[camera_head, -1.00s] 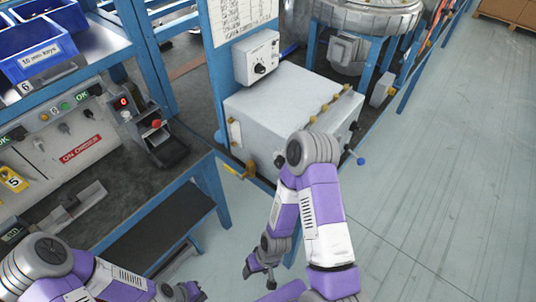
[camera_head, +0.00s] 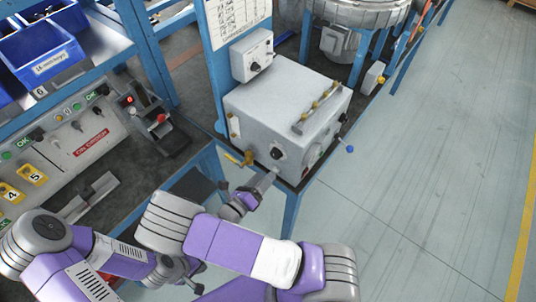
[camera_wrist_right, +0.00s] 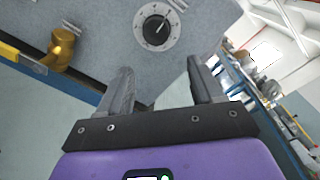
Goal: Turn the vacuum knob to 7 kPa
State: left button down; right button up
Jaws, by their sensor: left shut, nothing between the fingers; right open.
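A round black knob with a pale scale ring (camera_head: 277,153) sits on the front of the grey metal box (camera_head: 285,100). In the right wrist view the knob (camera_wrist_right: 156,29) lies beyond and between my fingertips, apart from them. Its scale numbers are too small to read. My right gripper (camera_head: 266,180) is open and empty, just in front of and below the knob. Its two fingers (camera_wrist_right: 160,82) are spread in the wrist view. My left gripper (camera_head: 193,279) is low at the lower left, shut and empty, away from the box.
A brass valve (camera_head: 245,158) sticks out left of the knob; it also shows in the wrist view (camera_wrist_right: 62,47). A smaller control box with a knob (camera_head: 252,55) is above. A bench panel with buttons (camera_head: 75,135) stands left. Open floor (camera_head: 420,190) lies right.

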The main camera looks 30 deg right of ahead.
aim_at(274, 156)
jog(key=shift+n+t, duration=0.3)
jog(key=shift+t, duration=0.3)
jog(key=x, duration=0.5)
jog(key=w+r+x, duration=0.1)
jog(key=x, duration=0.1)
jog(key=shift+w+a+r, duration=0.1)
jog(key=shift+w+a, duration=0.05)
jog(key=c, duration=1.1)
jog(key=shift+o, duration=0.2)
